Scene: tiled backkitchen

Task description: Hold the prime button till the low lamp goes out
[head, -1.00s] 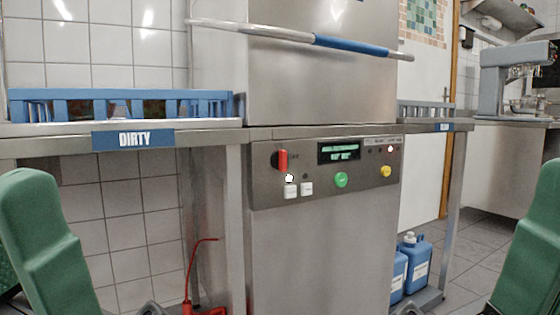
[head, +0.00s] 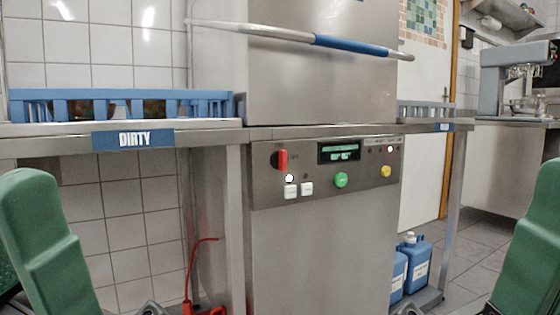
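The dishwasher's control panel (head: 325,170) faces me. Two white square buttons sit low on its left: the left one (head: 291,191) and the right one (head: 307,188). A white lit spot, apparently a lamp (head: 289,178), is just above the left button; a small dark spot (head: 306,176) is above the right one. At the panel's upper right is a row of small lamps; the rightmost (head: 390,149) glows whitish red, the others look dark. Labels are too small to read, so I cannot tell which button is prime or which lamp is low. Nothing touches the buttons.
The panel also has a red switch (head: 282,160), a display (head: 339,152), a green button (head: 341,180) and a yellow button (head: 386,171). A blue rack (head: 215,105) stands on the DIRTY table (head: 60,129). Blue canisters (head: 417,262) stand at lower right. A handle bar (head: 350,46) crosses above.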

